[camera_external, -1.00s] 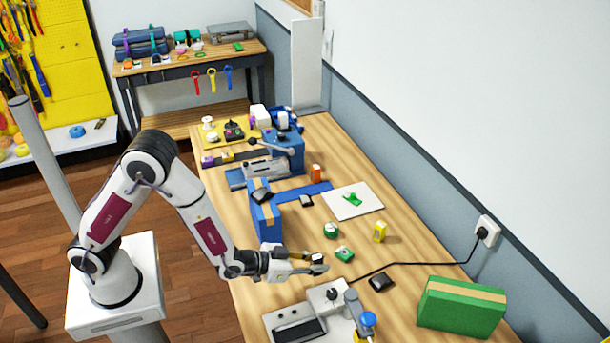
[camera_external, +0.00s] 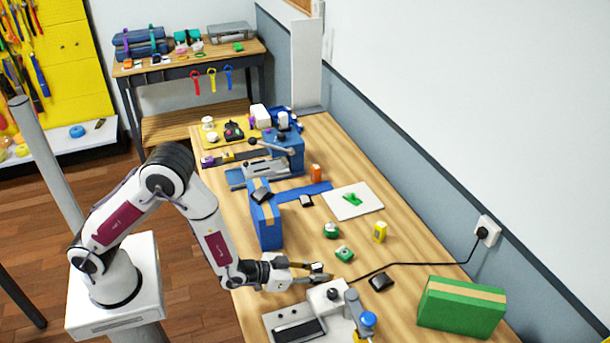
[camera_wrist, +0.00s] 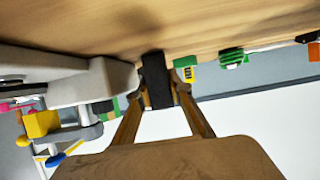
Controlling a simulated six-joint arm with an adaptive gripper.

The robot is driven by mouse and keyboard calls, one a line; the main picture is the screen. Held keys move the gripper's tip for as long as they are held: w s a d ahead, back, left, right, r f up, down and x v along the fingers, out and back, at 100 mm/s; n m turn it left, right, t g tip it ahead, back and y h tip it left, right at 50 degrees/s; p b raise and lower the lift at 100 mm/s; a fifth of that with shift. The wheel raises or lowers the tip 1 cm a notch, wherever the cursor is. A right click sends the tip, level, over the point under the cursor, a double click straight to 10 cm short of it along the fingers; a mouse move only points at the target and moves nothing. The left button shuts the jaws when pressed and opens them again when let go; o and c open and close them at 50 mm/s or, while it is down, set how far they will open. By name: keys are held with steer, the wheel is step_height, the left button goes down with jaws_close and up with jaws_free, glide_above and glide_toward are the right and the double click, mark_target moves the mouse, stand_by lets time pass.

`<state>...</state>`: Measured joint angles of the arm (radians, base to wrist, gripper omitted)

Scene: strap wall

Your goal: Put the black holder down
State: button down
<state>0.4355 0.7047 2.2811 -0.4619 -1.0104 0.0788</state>
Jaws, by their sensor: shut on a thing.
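My gripper (camera_external: 318,274) is low over the near part of the wooden bench, just behind the grey-white machine. Its fingers are shut on the black holder. In the wrist view the black holder (camera_wrist: 156,78) is a dark upright block between the two fingertips, its end close to the bench surface. I cannot tell whether it touches the bench. In the outside view the holder is small and mostly hidden by the fingers.
The grey-white machine (camera_external: 325,297) stands right beside my gripper. A black object (camera_external: 381,283), a green roll (camera_external: 344,254) and a yellow item (camera_external: 380,232) lie nearby. A black cable (camera_external: 420,264) crosses the bench. A green box (camera_external: 461,306) stands at right, a blue box (camera_external: 267,226) further back.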

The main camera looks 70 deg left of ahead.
mark_target(311, 271)
steer(key=shift+f, duration=0.1)
steer(key=c, duration=2.1)
jaws_free()
steer(key=shift+v, duration=3.8)
steer(key=shift+r, duration=0.2)
